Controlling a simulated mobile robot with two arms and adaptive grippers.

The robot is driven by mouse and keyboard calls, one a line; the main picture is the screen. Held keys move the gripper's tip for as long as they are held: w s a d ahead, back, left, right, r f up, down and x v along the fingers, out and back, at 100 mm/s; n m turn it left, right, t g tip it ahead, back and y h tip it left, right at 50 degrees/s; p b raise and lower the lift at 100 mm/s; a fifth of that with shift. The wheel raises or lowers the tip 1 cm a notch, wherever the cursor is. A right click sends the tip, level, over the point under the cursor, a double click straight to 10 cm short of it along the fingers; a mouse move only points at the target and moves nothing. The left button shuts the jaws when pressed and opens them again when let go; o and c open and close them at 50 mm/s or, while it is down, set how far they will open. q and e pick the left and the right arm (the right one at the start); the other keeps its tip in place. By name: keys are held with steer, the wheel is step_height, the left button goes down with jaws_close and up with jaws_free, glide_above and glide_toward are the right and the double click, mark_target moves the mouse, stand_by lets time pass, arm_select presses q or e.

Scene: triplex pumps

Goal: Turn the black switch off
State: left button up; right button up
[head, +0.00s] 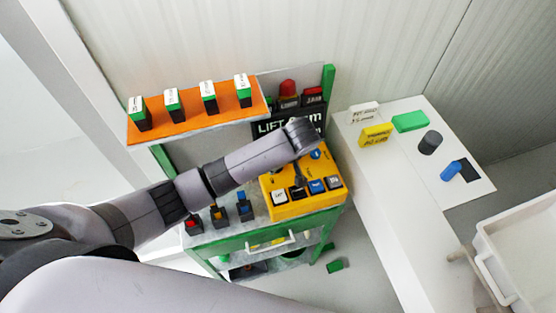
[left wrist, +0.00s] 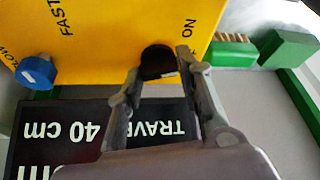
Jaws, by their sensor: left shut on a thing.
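The black switch (left wrist: 157,63) is a dark round knob on the yellow control box (left wrist: 110,35), beside lettering that reads as an upside-down "ON". My left gripper (left wrist: 163,76) has its two fingers on either side of the knob and is shut on it. The knob's exact pointing direction is hard to read. In the head view, my left arm reaches from the left over the yellow box (head: 283,208), and its gripper (head: 299,180) points down at the box top. My wrist hides part of the box there. My right gripper is not in view.
A blue knob (left wrist: 37,72) sits on the same box, near "FAST". A black "TRAVEL 40 cm" sign (left wrist: 75,132) lies close by. An orange shelf (head: 190,122) with several labelled blocks stands at back left. A white table (head: 400,170) with loose blocks is at right.

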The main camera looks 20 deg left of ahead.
arm_select(q)
steer(key=shift+s+m+t+h, duration=0.1)
steer(key=shift+m+t+h, duration=0.35)
steer(key=shift+m, duration=1.55)
steer(key=o, duration=1.2)
steer(key=shift+c, duration=0.2)
steer(key=v, duration=1.2)
steer(key=shift+a, duration=0.25)
steer(key=shift+d, duration=0.1)
